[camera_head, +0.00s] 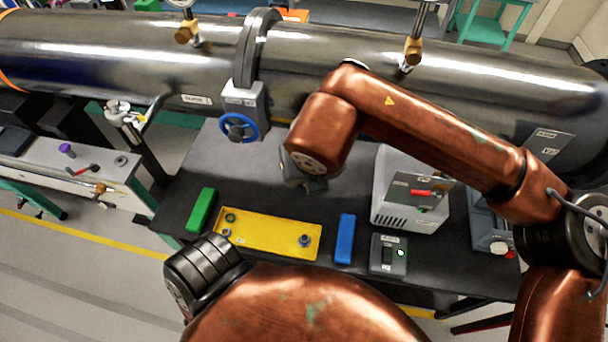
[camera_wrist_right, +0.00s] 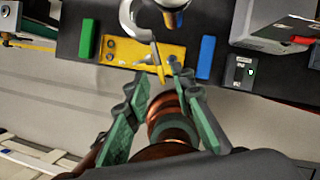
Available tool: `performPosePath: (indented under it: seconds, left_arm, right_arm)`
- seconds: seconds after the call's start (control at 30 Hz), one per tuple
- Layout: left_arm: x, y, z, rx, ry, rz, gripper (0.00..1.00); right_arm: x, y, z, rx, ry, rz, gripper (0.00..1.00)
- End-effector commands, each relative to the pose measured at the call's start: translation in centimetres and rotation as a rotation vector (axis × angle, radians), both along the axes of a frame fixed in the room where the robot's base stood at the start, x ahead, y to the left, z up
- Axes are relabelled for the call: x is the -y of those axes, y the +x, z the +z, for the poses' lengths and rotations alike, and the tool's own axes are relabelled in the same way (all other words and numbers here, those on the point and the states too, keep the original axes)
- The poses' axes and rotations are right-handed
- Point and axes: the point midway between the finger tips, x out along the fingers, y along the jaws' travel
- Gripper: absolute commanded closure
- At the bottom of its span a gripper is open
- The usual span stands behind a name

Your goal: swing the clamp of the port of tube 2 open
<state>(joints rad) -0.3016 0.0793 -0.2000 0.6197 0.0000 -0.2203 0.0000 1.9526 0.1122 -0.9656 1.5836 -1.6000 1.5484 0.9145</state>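In the right wrist view, a grey curved clamp (camera_wrist_right: 131,22) hangs at the top edge, partly cut off. A short metal port stub (camera_wrist_right: 172,4) shows just right of the clamp. My right gripper (camera_wrist_right: 157,74) is open, its two green-grey fingers pointing up the picture, the tips close to the yellow piece; contact cannot be told. In the head view my right gripper (camera_head: 308,184) is mostly hidden behind my wrist, under the large steel tube (camera_head: 340,60); the clamp is hidden there. My left gripper is out of view.
The dark bench holds a yellow plate (camera_head: 262,238), a green block (camera_head: 201,210), a blue block (camera_head: 345,239), a switch box (camera_head: 388,254) and a grey-white box (camera_head: 412,207). A blue handwheel (camera_head: 239,127) hangs under the tube flange. My left arm crosses the front.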

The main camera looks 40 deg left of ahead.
Motion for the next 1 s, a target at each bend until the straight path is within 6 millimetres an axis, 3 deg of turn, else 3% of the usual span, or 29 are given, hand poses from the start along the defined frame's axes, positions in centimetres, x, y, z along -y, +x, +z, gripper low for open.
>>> performPosePath:
  seconds: [0.23,0.7,1.0]
  left_arm:
    - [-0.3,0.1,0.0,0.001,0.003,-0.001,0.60]
    - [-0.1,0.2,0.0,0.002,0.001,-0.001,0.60]
    - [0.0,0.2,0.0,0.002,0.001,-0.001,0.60]
  right_arm:
    - [0.3,-0.1,0.9,0.001,0.000,0.000,0.78]
    - [3.2,-1.9,9.1,0.002,0.001,0.001,0.78]
    - [4.0,-2.4,11.1,0.000,-0.001,0.001,0.78]
